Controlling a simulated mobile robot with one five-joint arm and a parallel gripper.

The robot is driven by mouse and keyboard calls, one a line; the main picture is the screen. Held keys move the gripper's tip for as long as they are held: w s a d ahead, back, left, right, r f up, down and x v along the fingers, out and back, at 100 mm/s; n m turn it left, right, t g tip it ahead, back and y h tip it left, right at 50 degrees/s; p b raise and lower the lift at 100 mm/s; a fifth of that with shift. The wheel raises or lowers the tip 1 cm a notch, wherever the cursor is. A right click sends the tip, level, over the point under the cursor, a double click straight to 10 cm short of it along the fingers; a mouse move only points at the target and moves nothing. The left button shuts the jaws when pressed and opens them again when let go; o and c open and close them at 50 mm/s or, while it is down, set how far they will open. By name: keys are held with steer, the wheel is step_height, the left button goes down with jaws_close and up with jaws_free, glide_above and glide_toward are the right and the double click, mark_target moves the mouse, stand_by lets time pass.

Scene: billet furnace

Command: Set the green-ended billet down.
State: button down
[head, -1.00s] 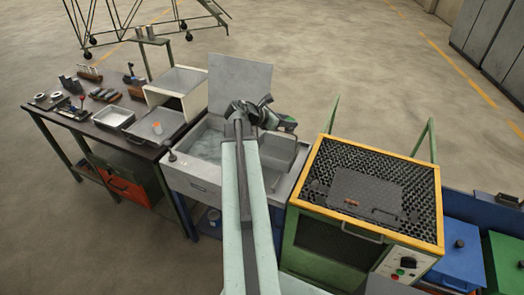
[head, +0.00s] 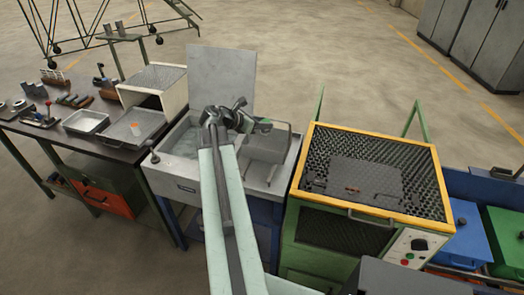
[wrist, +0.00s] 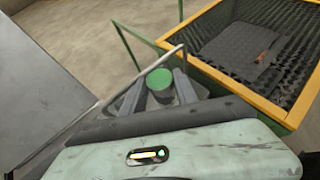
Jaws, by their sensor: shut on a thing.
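My gripper (head: 252,122) is shut on the green-ended billet, which it holds above the grey sink (head: 182,185). In the wrist view the billet's round green end (wrist: 159,80) faces the camera, between the dark fingers of my gripper (wrist: 158,92). The rest of the billet is hidden by the fingers and wrist. In the head view only a small green patch (head: 264,123) shows at the gripper's tip. I cannot tell how far above the sink the billet is.
Right of the sink stands a green furnace with a yellow rim (head: 375,210) and a dark plate (head: 365,178) on its mesh top. A grey panel (head: 220,75) rises behind the sink. A cluttered bench (head: 105,148) stands left. Blue (head: 465,230) and green bins (head: 505,235) stand right.

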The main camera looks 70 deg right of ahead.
steer(key=shift+f+b, duration=4.25)
steer(key=shift+f, duration=0.95)
steer(key=c, duration=0.9)
jaws_free()
steer(key=shift+c, duration=0.2)
steer(key=shift+r, duration=0.1)
steer(key=p+v, duration=0.7)
steer(key=v, duration=0.5)
steer(key=shift+r, duration=0.45)
steer(key=shift+w, duration=0.1)
